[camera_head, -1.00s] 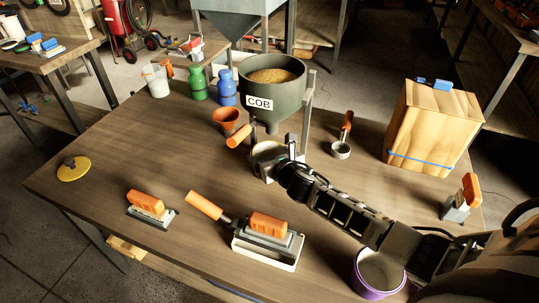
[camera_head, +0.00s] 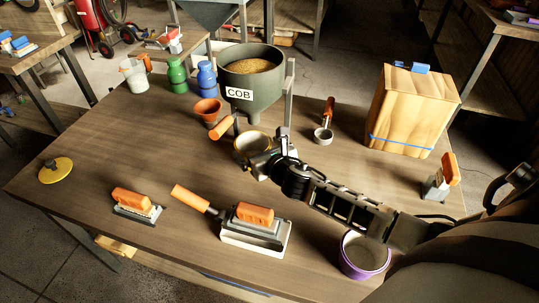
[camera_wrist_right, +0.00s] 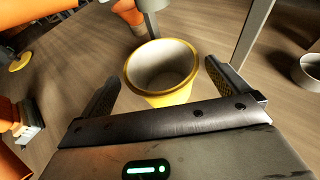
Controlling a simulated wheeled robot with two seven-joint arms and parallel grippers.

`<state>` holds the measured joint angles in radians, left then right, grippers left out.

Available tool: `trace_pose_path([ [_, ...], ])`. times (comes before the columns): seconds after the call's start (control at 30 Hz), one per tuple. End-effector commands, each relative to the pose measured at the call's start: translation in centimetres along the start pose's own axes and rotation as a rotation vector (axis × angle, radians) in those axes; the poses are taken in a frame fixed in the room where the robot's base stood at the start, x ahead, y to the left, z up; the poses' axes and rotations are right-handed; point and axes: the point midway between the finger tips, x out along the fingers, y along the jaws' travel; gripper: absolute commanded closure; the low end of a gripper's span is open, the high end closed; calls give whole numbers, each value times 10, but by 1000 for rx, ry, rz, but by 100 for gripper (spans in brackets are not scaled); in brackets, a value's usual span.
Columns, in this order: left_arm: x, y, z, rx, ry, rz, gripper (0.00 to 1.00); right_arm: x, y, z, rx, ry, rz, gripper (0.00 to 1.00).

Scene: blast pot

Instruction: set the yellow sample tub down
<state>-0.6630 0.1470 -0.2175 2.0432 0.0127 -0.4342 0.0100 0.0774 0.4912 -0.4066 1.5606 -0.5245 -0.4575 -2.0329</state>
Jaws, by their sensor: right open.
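The yellow sample tub (camera_head: 241,148) stands upright on the table, just in front of and below the hopper's spout. In the right wrist view, the tub (camera_wrist_right: 170,97) shows a yellow rim and a pale interior that looks empty. My right gripper (camera_head: 259,156) is at the tub's near right side. In the right wrist view, my right gripper (camera_wrist_right: 160,90) has its fingers spread wide, one on each side of the tub, with gaps between fingers and wall. My left gripper is not in the picture.
The grey COB hopper (camera_head: 251,90) holds grain and stands on legs behind the tub. A purple tub (camera_head: 363,262) stands under my right forearm. Orange-handled brushes (camera_head: 254,228), an orange funnel (camera_head: 207,110) and a scoop (camera_head: 324,132) surround it.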

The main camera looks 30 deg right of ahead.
Motion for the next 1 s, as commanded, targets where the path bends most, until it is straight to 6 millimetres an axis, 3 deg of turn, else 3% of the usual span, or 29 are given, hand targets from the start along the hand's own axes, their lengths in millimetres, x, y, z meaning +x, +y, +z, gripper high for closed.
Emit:
trace_pose_path([
  [0.03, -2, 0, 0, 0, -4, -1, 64, -14, 0, 0, -4, 2, 2, 0],
  [0.2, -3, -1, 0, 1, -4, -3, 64, -48, 0, 0, -3, 1, 2, 0],
  [0.4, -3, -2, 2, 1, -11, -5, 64, -73, 0, 0, -1, 0, -1, 0],
  [1.0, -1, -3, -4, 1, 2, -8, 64, -78, 0, 0, 0, -1, -1, 0],
])
